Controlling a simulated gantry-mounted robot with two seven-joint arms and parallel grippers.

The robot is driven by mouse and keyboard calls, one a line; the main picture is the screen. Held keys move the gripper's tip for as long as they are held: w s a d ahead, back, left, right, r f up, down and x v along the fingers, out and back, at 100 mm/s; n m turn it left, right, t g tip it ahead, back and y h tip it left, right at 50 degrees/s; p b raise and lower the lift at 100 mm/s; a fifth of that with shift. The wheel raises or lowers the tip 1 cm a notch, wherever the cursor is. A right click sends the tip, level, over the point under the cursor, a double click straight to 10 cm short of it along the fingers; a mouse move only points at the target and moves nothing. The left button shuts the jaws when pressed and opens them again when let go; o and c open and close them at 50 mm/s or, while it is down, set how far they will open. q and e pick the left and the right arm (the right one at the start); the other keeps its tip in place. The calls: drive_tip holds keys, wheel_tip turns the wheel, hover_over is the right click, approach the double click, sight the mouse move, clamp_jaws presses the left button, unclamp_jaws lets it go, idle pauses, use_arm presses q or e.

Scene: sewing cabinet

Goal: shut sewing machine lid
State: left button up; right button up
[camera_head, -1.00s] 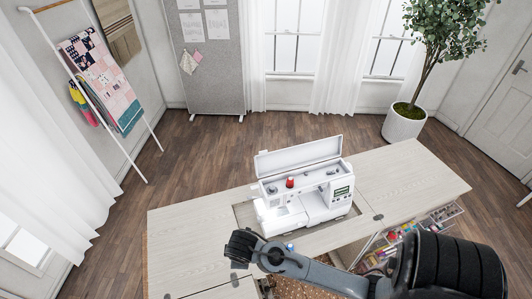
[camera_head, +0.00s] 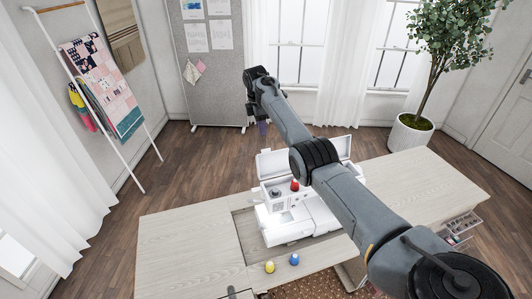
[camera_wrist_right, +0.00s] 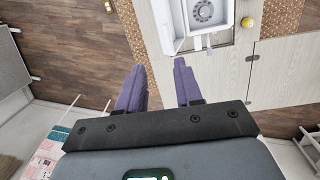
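The white sewing machine (camera_head: 285,222) sits in the recess of the wooden cabinet table. Its lid (camera_head: 271,163) stands open, raised along the machine's back edge, and my right arm hides its middle. My right gripper (camera_head: 261,128) is beyond the lid, above it in the head view. In the right wrist view, the two purple fingers of my right gripper (camera_wrist_right: 159,66) are spread with nothing between them. Part of the sewing machine (camera_wrist_right: 205,14) shows above the fingertips there, apart from them. My left gripper is not in view.
The cabinet top (camera_head: 185,243) is clear on the left. A yellow spool (camera_head: 269,267) and a blue spool (camera_head: 294,259) stand near the front edge. A red spool (camera_head: 295,185) is on the machine. An open drawer (camera_head: 460,225) holds supplies at right.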

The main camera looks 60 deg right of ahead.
drive_tip(key=shift+n+y, duration=0.3)
drive_tip(key=shift+y, duration=0.4)
drive_tip(key=f, duration=0.3)
drive_tip(key=s+f, duration=0.1)
drive_tip(key=f, duration=0.2)
drive_tip(key=f+b, duration=0.1)
drive_tip(key=f, duration=0.3)
drive_tip(key=shift+s+d, duration=0.3)
drive_tip(key=shift+d, duration=0.1)
drive_tip(key=shift+c, duration=0.3)
clamp_jaws()
idle(0.4)
